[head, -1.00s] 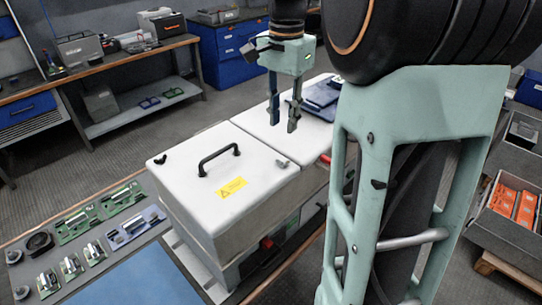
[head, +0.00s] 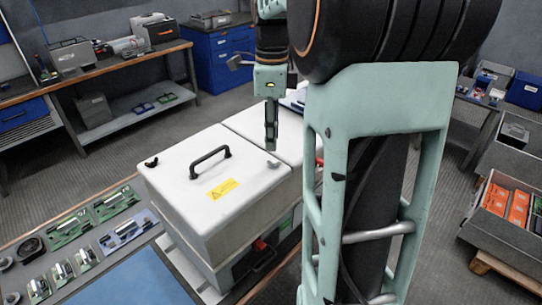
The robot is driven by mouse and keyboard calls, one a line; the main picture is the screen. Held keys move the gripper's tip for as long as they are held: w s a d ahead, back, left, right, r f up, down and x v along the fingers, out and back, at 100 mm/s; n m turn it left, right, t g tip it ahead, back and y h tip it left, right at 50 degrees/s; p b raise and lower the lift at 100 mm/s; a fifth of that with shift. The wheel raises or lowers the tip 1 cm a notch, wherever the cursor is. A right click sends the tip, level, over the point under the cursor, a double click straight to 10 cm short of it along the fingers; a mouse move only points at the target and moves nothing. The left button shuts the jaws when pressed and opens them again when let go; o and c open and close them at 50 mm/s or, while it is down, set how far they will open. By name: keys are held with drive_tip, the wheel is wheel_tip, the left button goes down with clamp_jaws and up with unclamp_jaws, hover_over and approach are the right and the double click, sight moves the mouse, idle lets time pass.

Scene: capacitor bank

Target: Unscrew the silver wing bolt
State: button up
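The silver wing bolt (head: 273,164) is a small grey piece on the right corner of the white lid (head: 180,190). My gripper (head: 271,146) points straight down just above it in the head view. I see the fingers nearly edge-on, one in front of the other, so the gap between them is hidden. The fingertips appear just short of the bolt, and I cannot tell whether they touch it. A black wing bolt (head: 151,162) sits on the lid's left corner.
A black handle (head: 210,161) stands up from the lid near a yellow warning label (head: 222,189). A second white box section (head: 262,128) adjoins behind. Circuit modules (head: 118,203) lie on the bench to the left. My arm hides the area right of the box.

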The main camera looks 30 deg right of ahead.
sight(274, 163)
wheel_tip(274, 163, down, 6)
drive_tip(key=shift+f, duration=0.25)
clamp_jaws()
